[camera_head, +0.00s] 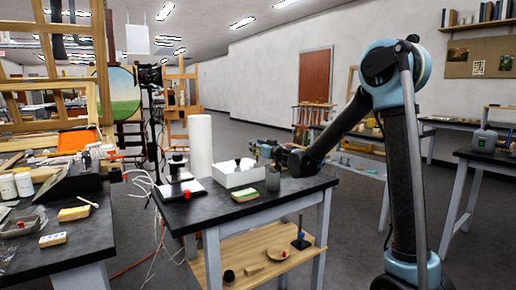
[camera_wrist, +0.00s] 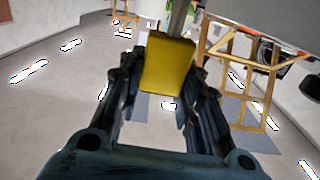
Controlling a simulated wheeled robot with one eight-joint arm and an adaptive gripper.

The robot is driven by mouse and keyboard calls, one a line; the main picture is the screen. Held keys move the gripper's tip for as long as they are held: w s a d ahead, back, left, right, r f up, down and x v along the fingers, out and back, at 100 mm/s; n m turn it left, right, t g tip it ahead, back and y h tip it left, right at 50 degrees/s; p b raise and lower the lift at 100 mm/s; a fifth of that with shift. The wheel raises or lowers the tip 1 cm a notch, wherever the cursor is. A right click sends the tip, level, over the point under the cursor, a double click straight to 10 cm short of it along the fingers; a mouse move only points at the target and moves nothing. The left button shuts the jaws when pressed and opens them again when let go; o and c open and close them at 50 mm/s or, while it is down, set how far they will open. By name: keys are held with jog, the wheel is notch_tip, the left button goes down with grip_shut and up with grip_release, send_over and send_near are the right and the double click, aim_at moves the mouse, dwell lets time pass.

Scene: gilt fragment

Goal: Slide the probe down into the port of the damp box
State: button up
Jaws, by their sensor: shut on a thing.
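My gripper (camera_wrist: 165,75) is shut on the yellow block-like handle of the probe (camera_wrist: 168,64), in the wrist view. A grey metal shaft runs from the handle past the top edge of that view, so its tip is out of sight. In the head view my gripper (camera_head: 262,149) reaches in from the right, above the back right of the dark table. A white box (camera_head: 240,179), which looks like the damp box, stands below and slightly left of it. A small dark piece shows at its top. I cannot make out the port or whether the probe touches the box.
The front right of the tabletop is clear.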

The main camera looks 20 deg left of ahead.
jog(key=shift+f, duration=0.9)
jog(key=o, duration=1.1)
jog(key=shift+s+d, duration=0.1)
jog(key=v, duration=1.1)
jog(key=shift+s+d, duration=0.2)
jog(key=shift+d, duration=0.1)
